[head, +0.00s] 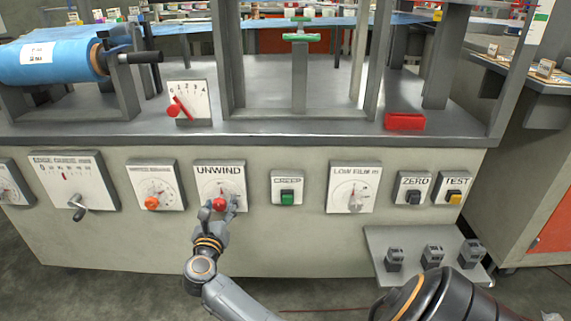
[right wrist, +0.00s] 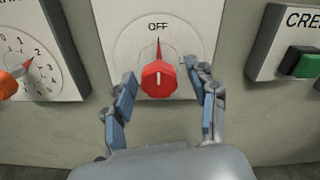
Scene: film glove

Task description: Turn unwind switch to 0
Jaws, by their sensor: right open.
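The unwind switch is a red knob (right wrist: 159,78) on a white plate (head: 220,172) lettered UNWIND, on the front of the grey machine. In the right wrist view its white mark and a thin red pointer aim straight up, at the word OFF. No 0 can be read on this plate. My right gripper (head: 220,207) is in front of the plate's lower part. Its fingers are open, one on each side of the knob, with gaps visible between them and the knob in the right wrist view. My left gripper is not in view.
A dial with an orange knob (head: 152,203) is left of the switch, and a green button (head: 288,197) is right of it. Further right are a film dial (head: 353,188), and ZERO (head: 413,190) and TEST (head: 454,190) buttons. A low shelf (head: 385,240) juts out at lower right.

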